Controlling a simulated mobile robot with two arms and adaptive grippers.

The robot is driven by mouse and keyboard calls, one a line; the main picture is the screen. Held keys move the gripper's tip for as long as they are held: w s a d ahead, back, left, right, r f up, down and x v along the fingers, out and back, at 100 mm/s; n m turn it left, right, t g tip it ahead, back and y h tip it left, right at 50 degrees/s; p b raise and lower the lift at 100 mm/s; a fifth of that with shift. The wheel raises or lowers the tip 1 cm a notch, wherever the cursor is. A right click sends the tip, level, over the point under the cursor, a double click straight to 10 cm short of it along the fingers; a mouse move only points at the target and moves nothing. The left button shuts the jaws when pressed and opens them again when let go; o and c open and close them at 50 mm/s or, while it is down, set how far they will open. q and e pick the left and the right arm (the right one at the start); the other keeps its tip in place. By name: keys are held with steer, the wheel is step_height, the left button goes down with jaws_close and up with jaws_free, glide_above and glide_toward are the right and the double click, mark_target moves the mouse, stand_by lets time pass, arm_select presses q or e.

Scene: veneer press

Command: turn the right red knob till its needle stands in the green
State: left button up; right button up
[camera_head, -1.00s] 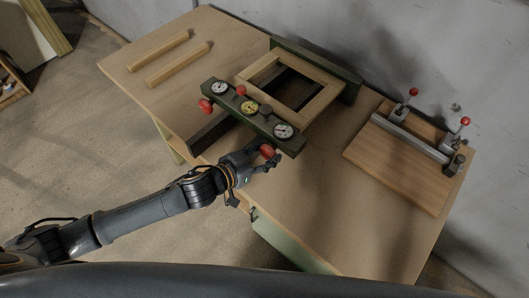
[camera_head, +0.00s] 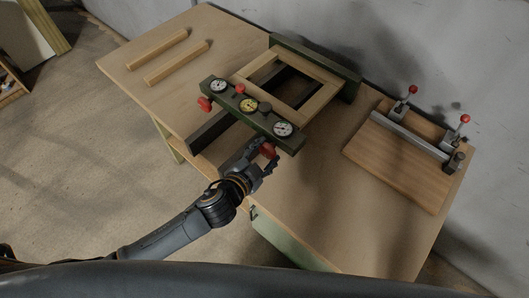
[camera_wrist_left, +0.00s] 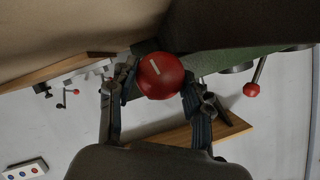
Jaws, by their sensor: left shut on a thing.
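The right red knob (camera_head: 267,150) sits on the front of the green press beam (camera_head: 243,108), below the right dial (camera_head: 283,129). My left gripper (camera_head: 262,158) is shut on this knob. In the left wrist view the knob (camera_wrist_left: 160,76) lies between the two fingers, with a pale mark line on its face, tilted. The right dial has a white face; its needle is too small to read. The left red knob (camera_head: 205,104) is under the left dial (camera_head: 219,87). My right gripper is not in view.
A wooden frame (camera_head: 318,101) lies in the press behind the beam. Two wooden strips (camera_head: 178,63) lie at the back left of the table. A board with red-tipped clamps (camera_head: 398,160) lies at right. The table front right is clear.

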arm_select(q)
steer(key=m+t+b, duration=0.1)
steer(key=m+b, duration=0.2)
steer(key=shift+s+d+f+t+y, duration=0.1)
steer(key=shift+d+f+t+y, duration=0.05)
steer(key=shift+f+t+y, duration=0.2)
steer(key=m+t+b, duration=0.1)
steer(key=m+b, duration=0.2)
steer(key=m+t+b, duration=0.1)
steer(key=m+b, duration=0.2)
steer(key=b, duration=0.1)
steer(key=m+t+b, duration=0.2)
steer(key=m+b, duration=0.1)
steer(key=b, duration=0.1)
steer(key=shift+f, duration=0.35)
steer(key=shift+r+m+t+b, duration=0.1)
steer(key=shift+m+t+b, duration=0.35)
steer(key=shift+m+b, duration=1.4)
steer(key=o, duration=0.9)
steer(key=v, duration=1.2)
